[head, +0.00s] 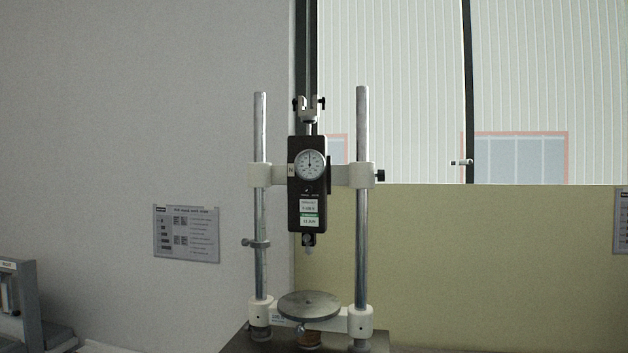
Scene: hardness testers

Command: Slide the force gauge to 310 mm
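The force gauge (308,207) is a dark upright block with a round white dial (310,164) and white and green labels. It hangs on a white crosshead (353,175) that spans two steel columns, the left column (260,215) and the right column (362,235). A black knob (381,176) sticks out at the crosshead's right end. The gauge's lower tip is above and apart from a round metal plate (309,304) at the base. A small clamp collar (256,243) sits on the left column below the crosshead. No millimetre scale is readable. Neither gripper is in view.
The stand is on a dark surface (236,340). A grey device (28,305) is at the lower left edge. A notice (187,234) hangs on the grey wall. A window (560,90) and a yellowish panel (480,265) are behind the stand. The space beside the columns looks free.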

